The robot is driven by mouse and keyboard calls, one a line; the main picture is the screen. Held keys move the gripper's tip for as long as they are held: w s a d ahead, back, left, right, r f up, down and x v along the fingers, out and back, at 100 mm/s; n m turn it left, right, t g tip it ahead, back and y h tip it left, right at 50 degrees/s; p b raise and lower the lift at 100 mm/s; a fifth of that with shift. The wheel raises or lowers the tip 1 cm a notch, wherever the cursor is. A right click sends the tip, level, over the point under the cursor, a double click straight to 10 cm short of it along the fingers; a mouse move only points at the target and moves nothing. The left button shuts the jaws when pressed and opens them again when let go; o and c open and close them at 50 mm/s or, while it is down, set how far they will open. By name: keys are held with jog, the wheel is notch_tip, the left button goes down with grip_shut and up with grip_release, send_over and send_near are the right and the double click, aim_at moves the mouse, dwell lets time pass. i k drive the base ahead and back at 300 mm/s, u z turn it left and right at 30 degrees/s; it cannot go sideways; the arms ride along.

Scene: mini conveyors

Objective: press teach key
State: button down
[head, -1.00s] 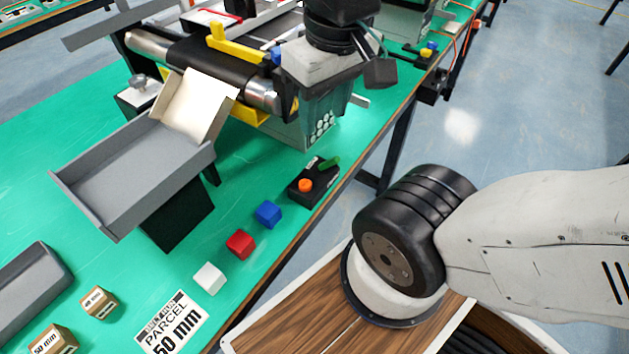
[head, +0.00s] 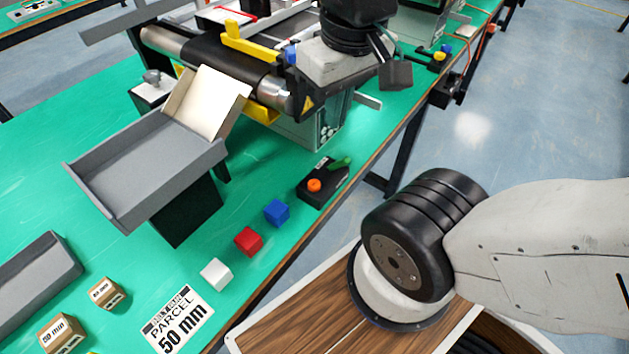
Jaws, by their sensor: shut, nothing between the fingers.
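A small black control box (head: 323,186) sits near the right edge of the green table, with an orange round button (head: 314,185) and a green lever-like part (head: 341,163). Which key is the teach key cannot be told at this size. My arm's wrist shows at the top centre, in front of the conveyor's right end and above the level of the control box in the picture.
A mini conveyor (head: 205,52) with a yellow guide (head: 250,45) feeds a grey chute tray (head: 140,172). Blue (head: 277,212), red (head: 248,241) and white (head: 216,274) cubes stand in a row. A 50 mm parcel sign (head: 178,318) and small cartons (head: 106,293) lie at front left.

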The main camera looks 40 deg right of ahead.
aim_at(313, 185)
jog(key=k, duration=1.05)
jog(key=z, duration=0.1)
